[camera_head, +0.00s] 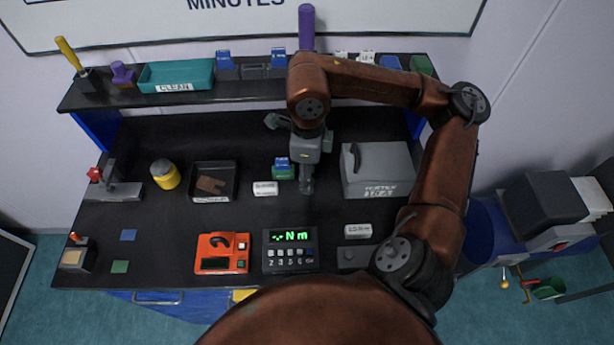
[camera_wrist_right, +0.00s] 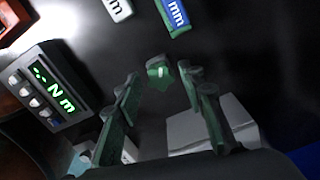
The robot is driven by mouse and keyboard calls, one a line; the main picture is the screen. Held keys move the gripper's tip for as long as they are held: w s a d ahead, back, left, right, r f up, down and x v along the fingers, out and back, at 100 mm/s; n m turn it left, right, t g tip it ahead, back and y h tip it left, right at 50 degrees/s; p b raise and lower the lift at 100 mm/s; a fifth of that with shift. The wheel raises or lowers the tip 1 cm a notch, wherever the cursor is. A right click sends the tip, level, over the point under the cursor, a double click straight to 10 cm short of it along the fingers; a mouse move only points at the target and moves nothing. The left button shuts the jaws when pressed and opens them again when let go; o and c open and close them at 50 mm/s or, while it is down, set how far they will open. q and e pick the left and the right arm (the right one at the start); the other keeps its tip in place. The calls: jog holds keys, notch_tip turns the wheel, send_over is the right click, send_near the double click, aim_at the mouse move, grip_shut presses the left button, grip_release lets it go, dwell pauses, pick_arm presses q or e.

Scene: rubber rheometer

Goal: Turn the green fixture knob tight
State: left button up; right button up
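The green knob (camera_wrist_right: 160,72) shows in the right wrist view, with a pale mark on top. My right gripper (camera_wrist_right: 160,84) is open, its two dark green fingers on either side of the line to the knob. The knob is at or just beyond the fingertips; I cannot tell whether they touch it. In the head view my right gripper (camera_head: 306,188) points down over the middle of the black bench and hides the knob. My left gripper is not in view.
A blue-and-green block (camera_head: 283,168) and a white label (camera_head: 265,188) lie just left of the gripper. A grey box (camera_head: 376,168) stands to its right. The torque readout (camera_head: 290,251) and an orange device (camera_head: 222,252) are in front. A shelf (camera_head: 190,98) runs behind.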

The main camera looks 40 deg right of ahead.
jog(key=n+b, duration=0.1)
jog(key=n, duration=0.2)
jog(key=shift+f+n, duration=0.1)
jog(key=shift+n, duration=0.3)
jog(key=n+b, duration=0.1)
jog(key=n, duration=0.2)
jog(key=shift+n+b, duration=0.35)
jog(key=shift+n, duration=0.45)
jog(key=shift+c, duration=0.4)
grip_shut()
jog(key=m+p, duration=0.1)
jog(key=m, duration=0.1)
jog(key=shift+m, duration=1.3)
